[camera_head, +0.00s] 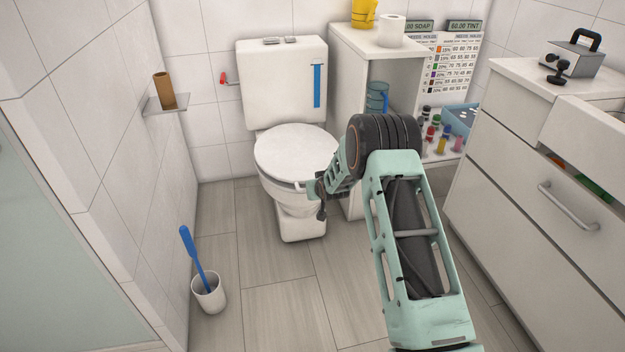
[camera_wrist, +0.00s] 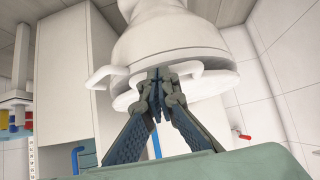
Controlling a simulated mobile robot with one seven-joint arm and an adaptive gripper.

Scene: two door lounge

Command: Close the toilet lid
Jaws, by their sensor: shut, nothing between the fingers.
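The white toilet (camera_head: 302,222) stands against the back wall in the head view. Its oval lid (camera_head: 290,148) lies down over the bowl, flat or nearly so. My gripper (camera_head: 320,196) is shut and empty at the right front edge of the lid and seat. The wrist view shows the toilet upside down, with the bowl (camera_wrist: 170,35) at the top and the lid's edge (camera_wrist: 125,101) below the seat rim (camera_wrist: 208,82). My fingertips (camera_wrist: 159,76) are close together at that rim. I cannot tell whether they touch it. A small gap seems to show between rim and lid.
A white cabinet (camera_head: 375,42) stands right of the toilet, and a drawer unit (camera_head: 520,150) is at the right. A brush holder (camera_head: 208,293) is on the floor at left. A small shelf (camera_head: 166,103) is on the left wall. Floor before the toilet is clear.

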